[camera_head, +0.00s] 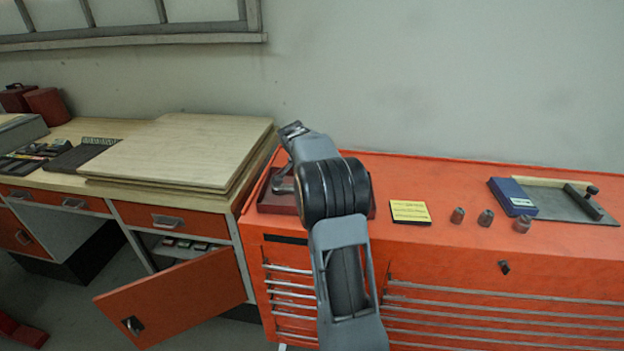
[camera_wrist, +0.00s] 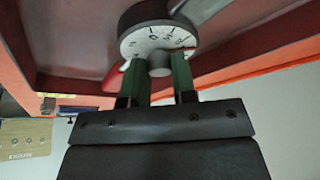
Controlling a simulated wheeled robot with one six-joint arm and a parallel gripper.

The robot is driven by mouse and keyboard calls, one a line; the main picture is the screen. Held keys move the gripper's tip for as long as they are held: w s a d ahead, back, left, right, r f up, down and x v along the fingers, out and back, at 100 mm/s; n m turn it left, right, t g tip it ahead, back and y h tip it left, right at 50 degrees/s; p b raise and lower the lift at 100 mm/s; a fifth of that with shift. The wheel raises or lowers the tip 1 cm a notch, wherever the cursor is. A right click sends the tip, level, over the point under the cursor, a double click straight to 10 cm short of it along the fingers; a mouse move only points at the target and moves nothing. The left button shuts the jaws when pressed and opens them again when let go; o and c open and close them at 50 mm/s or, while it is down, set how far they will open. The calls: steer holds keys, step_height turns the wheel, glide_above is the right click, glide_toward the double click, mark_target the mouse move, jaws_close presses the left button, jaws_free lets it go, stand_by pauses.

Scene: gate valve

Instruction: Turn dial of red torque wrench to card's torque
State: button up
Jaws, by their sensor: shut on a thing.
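In the wrist view, a round dial (camera_wrist: 155,38) with a pale face, dark marks and a dark rim sits close in front of my gripper (camera_wrist: 159,68). Its two green fingers are shut on the small grey knob (camera_wrist: 159,63) at the dial's centre. A bit of red (camera_wrist: 114,80) shows beside the left finger, perhaps part of the wrench. The dial's numbers are too small and blurred to read surely. In the head view, my arm hides the wrench and most of the dark red tray (camera_head: 272,200). The yellow card (camera_head: 410,211) lies right of my arm; its print is unreadable.
The orange tool chest (camera_head: 460,235) carries several small metal sockets (camera_head: 486,217), a blue box (camera_head: 512,196) and a grey plate (camera_head: 565,205) at right. A wooden bench with stacked boards (camera_head: 180,150) stands left. An orange cabinet door (camera_head: 175,300) hangs open below.

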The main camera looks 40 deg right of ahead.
steer(key=o, duration=0.9)
steer(key=w+v, duration=0.1)
steer(key=v, duration=1.2)
steer(key=shift+s+r, duration=0.45)
steer(key=shift+a, duration=0.1)
